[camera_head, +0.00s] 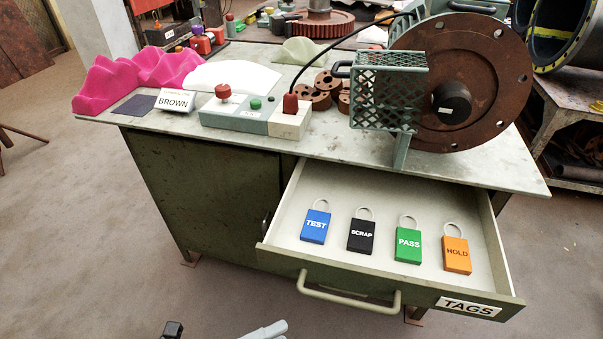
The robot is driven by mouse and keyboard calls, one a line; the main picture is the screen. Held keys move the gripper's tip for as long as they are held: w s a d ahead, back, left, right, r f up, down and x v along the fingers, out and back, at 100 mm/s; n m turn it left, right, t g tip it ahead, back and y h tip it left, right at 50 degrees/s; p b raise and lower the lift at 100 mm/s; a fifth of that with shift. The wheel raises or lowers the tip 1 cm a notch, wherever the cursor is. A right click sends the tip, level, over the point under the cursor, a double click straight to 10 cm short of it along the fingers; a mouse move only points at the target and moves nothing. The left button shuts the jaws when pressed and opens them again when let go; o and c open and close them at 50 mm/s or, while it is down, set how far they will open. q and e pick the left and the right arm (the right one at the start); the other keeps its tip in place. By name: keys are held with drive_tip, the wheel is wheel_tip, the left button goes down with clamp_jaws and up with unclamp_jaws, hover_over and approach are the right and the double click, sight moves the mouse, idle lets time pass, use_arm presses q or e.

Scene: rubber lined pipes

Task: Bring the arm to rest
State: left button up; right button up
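Parts of my own arm show only at the bottom edge: a black tip (172,329) and a grey piece (265,331). They look like my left arm, low in front of the bench and apart from it. The fingers cannot be made out, and I see nothing held. My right gripper is not in view. The drawer (345,270) labelled TAGS stands open. In it lie a blue TEST tag (315,227), a black SCRAP tag (361,236), a green PASS tag (408,246) and an orange HOLD tag (457,255).
The bench (190,145) carries a control box (255,117) with a red knob and buttons, a rusty flanged machine (470,70) with a mesh guard (388,90), pink cloth (150,75) and a BROWN sign (175,100). The drawer handle (348,298) juts forward. Floor at lower left is clear.

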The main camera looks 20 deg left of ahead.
use_arm(q)
drive_tip(key=w+a+f+n+g+y, duration=0.1)
drive_tip(key=a+f+n+y, duration=0.5)
drive_tip(key=f, duration=0.5)
drive_tip(key=w+a+f+n+y, duration=0.1)
drive_tip(key=a+f+n+y, duration=0.2)
drive_tip(key=a+f+n, duration=0.6)
drive_tip(key=s+d+f+n+g+y, duration=0.2)
drive_tip(key=s+f+n+g, duration=0.6)
drive_tip(key=s+f, duration=0.6)
wheel_tip(320, 180, down, 3)
drive_tip(key=shift+s+d+f+y, duration=0.15)
drive_tip(key=shift+d+y, duration=0.15)
drive_tip(key=shift+y, duration=0.3)
